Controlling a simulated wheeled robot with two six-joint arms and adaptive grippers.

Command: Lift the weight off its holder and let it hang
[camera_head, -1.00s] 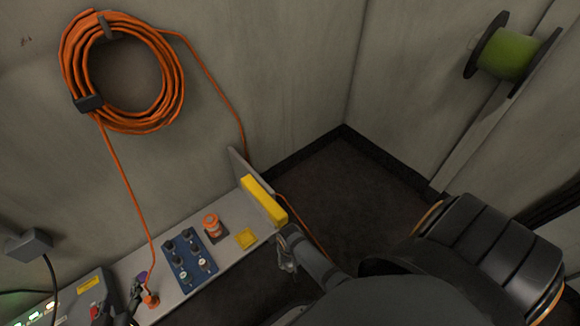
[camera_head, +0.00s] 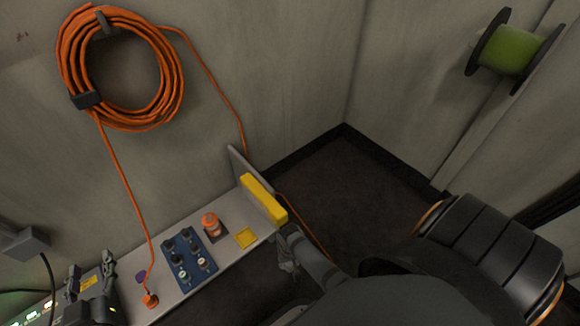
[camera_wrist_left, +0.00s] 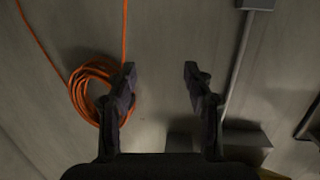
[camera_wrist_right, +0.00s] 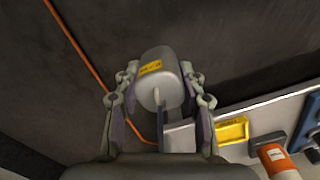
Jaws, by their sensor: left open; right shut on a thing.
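A grey, rounded block with a yellow label, seemingly the weight (camera_wrist_right: 155,65), is between the fingers of my right gripper (camera_wrist_right: 160,90) in the right wrist view. The gripper is shut on it, over the dark floor beyond the shelf's end. Whether it still touches a holder is hidden. In the head view my right gripper (camera_head: 287,250) is beside the shelf's end, and the weight cannot be made out there. My left gripper (camera_head: 92,278) is open and empty at the lower left, left of the orange cord's plug (camera_head: 151,300). It also shows open in the left wrist view (camera_wrist_left: 158,75).
The grey shelf (camera_head: 185,290) carries a blue knob panel (camera_head: 188,260), an orange-and-white canister (camera_head: 211,226) and a yellow square tray (camera_head: 245,238). A yellow bar (camera_head: 263,199) edges its end plate. A coiled orange cord (camera_head: 75,55) and a green spool (camera_head: 510,52) are on the walls.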

